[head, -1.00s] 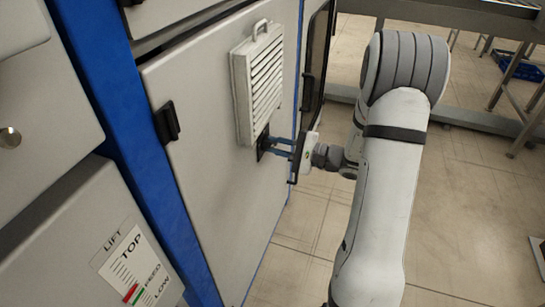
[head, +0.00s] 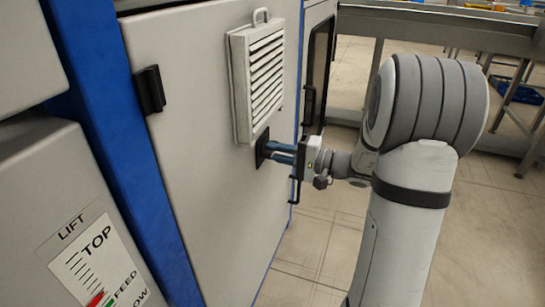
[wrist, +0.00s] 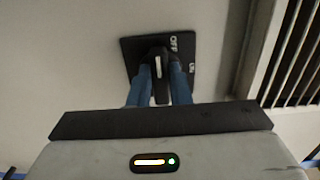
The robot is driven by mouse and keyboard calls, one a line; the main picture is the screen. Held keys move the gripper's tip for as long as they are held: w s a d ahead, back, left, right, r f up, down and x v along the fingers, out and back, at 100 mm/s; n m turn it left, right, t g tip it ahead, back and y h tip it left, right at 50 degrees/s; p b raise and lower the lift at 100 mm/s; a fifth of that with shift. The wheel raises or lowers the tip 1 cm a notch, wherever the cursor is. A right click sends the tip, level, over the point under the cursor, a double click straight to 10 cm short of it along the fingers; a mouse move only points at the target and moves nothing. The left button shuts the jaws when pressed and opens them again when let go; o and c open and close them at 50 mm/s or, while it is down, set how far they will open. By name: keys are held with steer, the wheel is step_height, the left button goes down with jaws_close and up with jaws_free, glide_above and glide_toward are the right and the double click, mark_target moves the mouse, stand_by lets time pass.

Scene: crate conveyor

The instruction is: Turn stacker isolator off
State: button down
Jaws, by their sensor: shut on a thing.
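The isolator is a black square plate (head: 263,136) on the grey cabinet door, just below the louvred vent. In the wrist view the plate (wrist: 135,48) carries white OFF and ON labels, OFF at its upper edge and ON at its right. Its dark knob (wrist: 158,57) has a white pointer line that runs nearly upright in the picture, between my fingers. My gripper (head: 266,150) reaches the plate from the right. Its blue fingers in the wrist view (wrist: 160,76) are shut on the knob, one on each side. The fingers hide part of the knob and plate.
The louvred vent (head: 258,80) stands out just above the isolator. A black door latch (head: 150,90) is at left, and a dark-framed panel with a handle (head: 309,103) is close at right. A lift gauge (head: 95,265) is lower left. Tiled floor (head: 310,245) is open below right.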

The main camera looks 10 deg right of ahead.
steer(key=shift+w+d+r, duration=0.1)
steer(key=shift+d, duration=0.05)
steer(key=c, duration=1.3)
jaws_free()
steer(key=shift+c, duration=0.2)
steer(key=p+v, duration=0.2)
steer(key=v, duration=0.5)
steer(key=shift+s+d, duration=0.25)
steer(key=shift+d, duration=0.05)
steer(key=shift+s, duration=0.15)
